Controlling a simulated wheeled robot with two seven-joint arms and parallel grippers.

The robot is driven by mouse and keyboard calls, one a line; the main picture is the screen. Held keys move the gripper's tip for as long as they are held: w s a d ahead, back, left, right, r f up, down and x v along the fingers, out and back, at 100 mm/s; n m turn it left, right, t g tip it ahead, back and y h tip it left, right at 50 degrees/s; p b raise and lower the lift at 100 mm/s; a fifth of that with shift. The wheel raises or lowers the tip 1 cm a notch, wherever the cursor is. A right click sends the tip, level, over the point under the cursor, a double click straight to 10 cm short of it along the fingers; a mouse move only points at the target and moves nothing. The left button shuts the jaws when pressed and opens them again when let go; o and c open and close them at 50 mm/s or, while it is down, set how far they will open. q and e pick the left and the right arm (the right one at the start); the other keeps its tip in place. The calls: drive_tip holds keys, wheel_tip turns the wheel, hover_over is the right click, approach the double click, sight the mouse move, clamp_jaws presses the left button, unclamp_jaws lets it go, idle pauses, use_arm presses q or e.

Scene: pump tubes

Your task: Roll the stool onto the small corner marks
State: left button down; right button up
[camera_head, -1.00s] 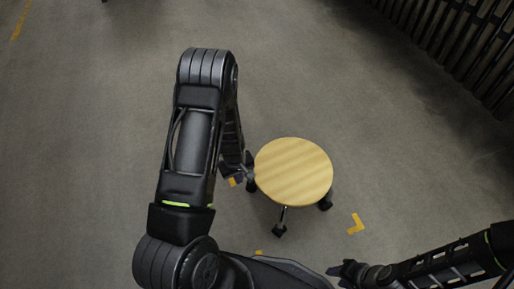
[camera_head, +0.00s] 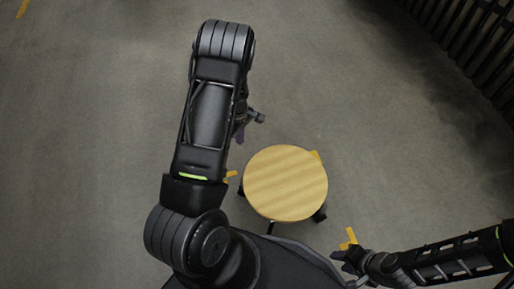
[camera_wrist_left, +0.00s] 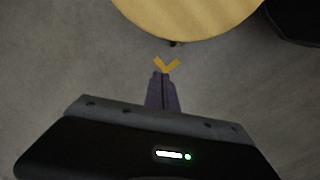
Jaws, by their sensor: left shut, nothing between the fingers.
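The stool (camera_head: 286,183) has a round light-wood seat and dark legs with casters. It stands upright near the centre of the head view, and its seat edge (camera_wrist_left: 188,18) fills the top of the left wrist view. My right gripper (camera_head: 342,261) is beside the lower-right mark.
Dark slatted railing (camera_head: 470,40) runs along the upper right. The grey floor (camera_head: 370,130) between it and the stool is clear. A yellow floor line (camera_head: 22,8) shows at the upper left.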

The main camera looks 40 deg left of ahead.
idle(0.4)
use_arm(q)
drive_tip(key=d+f+b, duration=0.4)
drive_tip(key=f, duration=0.6)
idle(0.4)
